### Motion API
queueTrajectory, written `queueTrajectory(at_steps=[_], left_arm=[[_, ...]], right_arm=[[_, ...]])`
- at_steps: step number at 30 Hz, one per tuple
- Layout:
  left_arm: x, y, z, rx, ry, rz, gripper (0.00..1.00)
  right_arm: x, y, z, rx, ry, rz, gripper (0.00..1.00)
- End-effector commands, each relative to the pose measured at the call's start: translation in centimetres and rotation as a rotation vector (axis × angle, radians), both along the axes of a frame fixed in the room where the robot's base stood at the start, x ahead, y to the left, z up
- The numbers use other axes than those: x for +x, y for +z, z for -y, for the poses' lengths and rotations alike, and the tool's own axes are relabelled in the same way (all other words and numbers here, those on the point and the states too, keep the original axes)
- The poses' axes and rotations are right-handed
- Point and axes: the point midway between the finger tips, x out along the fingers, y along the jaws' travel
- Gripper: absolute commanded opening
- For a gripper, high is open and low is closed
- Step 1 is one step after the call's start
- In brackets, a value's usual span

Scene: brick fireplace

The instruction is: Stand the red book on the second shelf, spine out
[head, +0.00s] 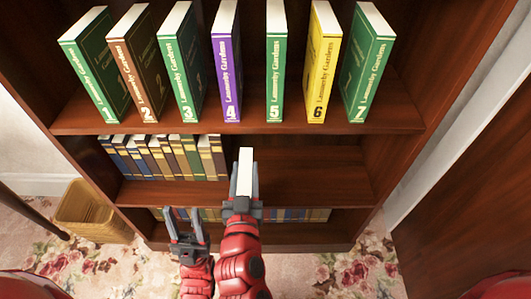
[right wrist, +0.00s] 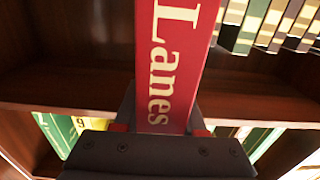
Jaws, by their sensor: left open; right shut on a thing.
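The red book (right wrist: 175,60) is upright in my right gripper (head: 244,180). Its spine, lettered "Lanes", faces my right wrist camera. In the head view only the book's white page edge (head: 245,172) shows clearly, between the two fingers. The book is in front of the second shelf (head: 310,178), just right of a row of books; I cannot tell whether it has entered the shelf. My left gripper (head: 186,224) is open and empty, lower and to the left, in front of the bookcase.
Several short books (head: 165,158) fill the second shelf's left part; its right part is bare. Large "Gardens" volumes (head: 231,75) stand on the shelf above. More books (head: 290,214) stand below. A wicker basket (head: 92,212) is on the floor at left.

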Motion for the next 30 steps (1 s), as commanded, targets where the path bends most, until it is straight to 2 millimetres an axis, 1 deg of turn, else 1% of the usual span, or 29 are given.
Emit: queueTrajectory(at_steps=[1, 12, 16, 18, 27, 30], left_arm=[[0.0, 0.2, 0.0, 0.0, 0.0, 0.0, 0.5], [0.0, 1.0, 0.0, 0.0, 0.0, 0.0, 0.5], [0.0, 1.1, 0.0, 0.0, 0.0, 0.0, 0.5], [0.0, 1.1, 0.0, 0.0, 0.0, 0.0, 0.5], [0.0, 1.2, 0.0, 0.0, 0.0, 0.0, 0.5], [0.0, 0.6, 0.0, 0.0, 0.0, 0.0, 0.5]], right_arm=[[1.0, 0.0, 0.6, 0.0, -0.009, -0.002, 0.0], [8.0, -0.5, 3.4, -0.002, -0.006, 0.005, 0.0], [9.9, -0.6, 4.1, 0.0, -0.003, 0.007, 0.0], [10.5, -0.7, 4.2, 0.001, -0.001, 0.008, 0.0], [11.7, -1.0, 4.7, 0.0, -0.002, 0.004, 0.0], [11.7, -2.1, 4.7, 0.0, -0.001, 0.0, 0.0]])
